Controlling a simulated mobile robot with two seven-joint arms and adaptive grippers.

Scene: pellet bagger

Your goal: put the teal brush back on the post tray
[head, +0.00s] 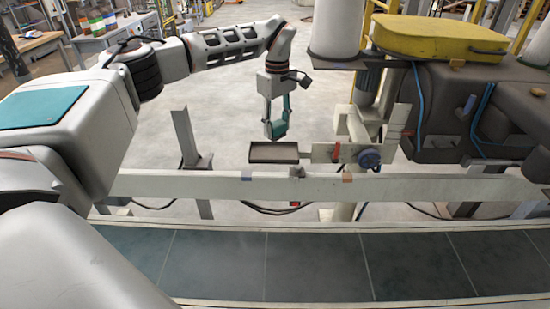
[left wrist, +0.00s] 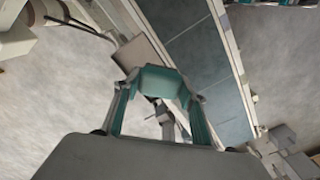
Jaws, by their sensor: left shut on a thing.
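My left gripper (head: 276,124) is shut on the teal brush (head: 279,130) and holds it in the air. The brush also shows between the fingertips in the left wrist view (left wrist: 162,82). The post tray (head: 273,153), a shallow grey-brown tray, appears just below the brush in the head view, with a visible gap between them. In the left wrist view the tray (left wrist: 142,56) is partly hidden behind the gripper and brush. My right gripper is not in view.
A pale rail (head: 200,185) and a dark conveyor belt (head: 300,262) run across in front. A yellow cover (head: 435,36) sits on the grey machine at right. Open floor lies behind the gripper.

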